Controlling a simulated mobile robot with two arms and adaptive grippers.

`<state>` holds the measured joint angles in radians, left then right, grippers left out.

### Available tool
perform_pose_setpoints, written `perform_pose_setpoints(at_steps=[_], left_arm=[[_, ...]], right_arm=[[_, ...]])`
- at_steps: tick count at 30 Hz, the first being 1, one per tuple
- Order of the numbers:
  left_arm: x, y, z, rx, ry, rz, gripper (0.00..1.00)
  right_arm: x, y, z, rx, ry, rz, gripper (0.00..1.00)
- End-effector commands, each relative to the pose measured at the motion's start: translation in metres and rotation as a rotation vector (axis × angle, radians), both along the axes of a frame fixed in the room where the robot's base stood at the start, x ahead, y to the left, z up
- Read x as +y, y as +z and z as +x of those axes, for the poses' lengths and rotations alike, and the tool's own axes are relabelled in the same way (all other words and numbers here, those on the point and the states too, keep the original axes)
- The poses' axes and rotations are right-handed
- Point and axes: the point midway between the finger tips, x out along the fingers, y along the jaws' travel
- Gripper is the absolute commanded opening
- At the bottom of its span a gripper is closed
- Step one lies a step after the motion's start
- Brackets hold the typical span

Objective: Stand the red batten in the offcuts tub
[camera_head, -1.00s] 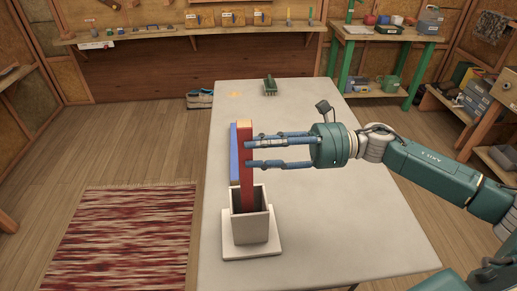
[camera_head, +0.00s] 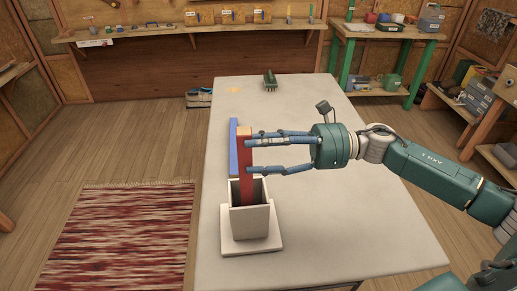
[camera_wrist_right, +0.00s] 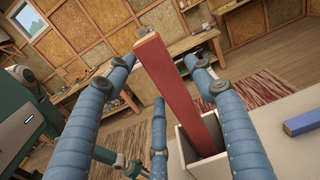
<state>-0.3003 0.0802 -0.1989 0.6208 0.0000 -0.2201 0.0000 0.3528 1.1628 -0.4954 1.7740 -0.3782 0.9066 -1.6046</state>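The red batten (camera_head: 245,170) stands nearly upright with its lower end inside the pale offcuts tub (camera_head: 251,226) on the table. In the right wrist view the red batten (camera_wrist_right: 180,92) rises from the tub (camera_wrist_right: 183,150), leaning in that picture. My right gripper (camera_head: 249,157) is at the batten's upper part, coming from the right. Its blue fingers are spread on either side of the batten, and the wrist view shows a gap beside it, so the gripper (camera_wrist_right: 165,62) looks open. The batten's foot is hidden by the tub wall. My left gripper is not in view.
A blue batten (camera_head: 233,147) lies on the table (camera_head: 330,215) just behind the red one. A green brush-like object (camera_head: 270,81) is at the table's far end. The right half of the table is clear under my arm. A red rug (camera_head: 125,235) lies on the floor at left.

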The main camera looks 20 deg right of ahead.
Motion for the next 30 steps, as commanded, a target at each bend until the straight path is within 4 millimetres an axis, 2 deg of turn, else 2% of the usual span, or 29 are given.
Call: perform_pose_setpoints(at_steps=[9, 13, 17, 24, 30], left_arm=[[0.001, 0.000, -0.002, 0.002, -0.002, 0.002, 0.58], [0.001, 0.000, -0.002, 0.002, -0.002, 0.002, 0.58], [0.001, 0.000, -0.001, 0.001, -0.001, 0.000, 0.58], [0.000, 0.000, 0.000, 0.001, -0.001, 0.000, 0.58], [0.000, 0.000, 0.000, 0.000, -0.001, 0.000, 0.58]], right_arm=[[0.000, -0.001, 0.000, 0.002, 0.000, -0.002, 0.58], [-0.008, -0.002, -0.002, 0.004, -0.002, -0.002, 0.58], [-0.029, -0.002, -0.008, 0.005, -0.004, -0.004, 0.58], [-0.079, -0.003, -0.022, 0.006, -0.004, -0.004, 0.58], [-0.107, -0.001, -0.031, 0.004, -0.002, -0.002, 0.58]])
